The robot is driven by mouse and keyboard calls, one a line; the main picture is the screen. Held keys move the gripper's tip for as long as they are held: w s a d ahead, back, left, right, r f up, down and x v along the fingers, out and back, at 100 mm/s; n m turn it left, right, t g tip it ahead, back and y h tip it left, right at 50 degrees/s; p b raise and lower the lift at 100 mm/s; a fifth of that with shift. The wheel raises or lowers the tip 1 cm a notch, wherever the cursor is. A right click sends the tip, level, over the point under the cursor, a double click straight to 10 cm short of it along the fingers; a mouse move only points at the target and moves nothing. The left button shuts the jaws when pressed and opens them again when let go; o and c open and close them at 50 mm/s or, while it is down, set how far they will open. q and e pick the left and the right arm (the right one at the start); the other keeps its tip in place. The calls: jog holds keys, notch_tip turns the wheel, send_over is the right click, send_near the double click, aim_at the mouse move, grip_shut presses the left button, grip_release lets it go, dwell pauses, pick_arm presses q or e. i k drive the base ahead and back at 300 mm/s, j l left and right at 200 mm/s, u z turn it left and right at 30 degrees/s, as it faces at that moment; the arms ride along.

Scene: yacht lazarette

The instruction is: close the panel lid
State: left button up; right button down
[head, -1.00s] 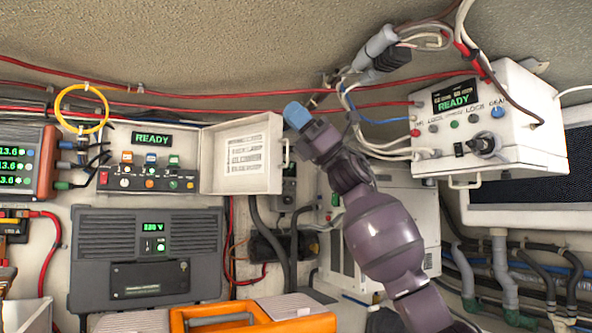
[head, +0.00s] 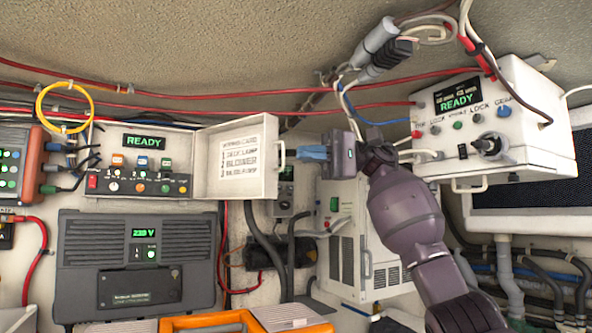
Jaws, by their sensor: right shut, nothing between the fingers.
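The panel lid (head: 236,162) is a white hinged door with a printed card on its inside, standing open to the right of the switch panel (head: 139,162). The panel has a green READY display, coloured switches and knobs. A light handle (head: 282,155) sits on the lid's right edge. My right gripper (head: 302,153) is shut and empty, with its blue fingertips pointing left, close to the handle. I cannot tell whether the fingertips touch it. My left gripper is not in view.
A white control box (head: 492,127) with a READY display hangs at the upper right. A grey inverter unit (head: 137,262) is below the panel, with an orange case (head: 205,322) in front. Red cables run along the wall above the lid. Space in front of the panel looks clear.

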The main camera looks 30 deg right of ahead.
aim_at(239, 159)
jog(key=i+l, duration=0.3)
jog(key=l, duration=0.15)
jog(key=i+l, duration=0.35)
jog(key=l, duration=0.1)
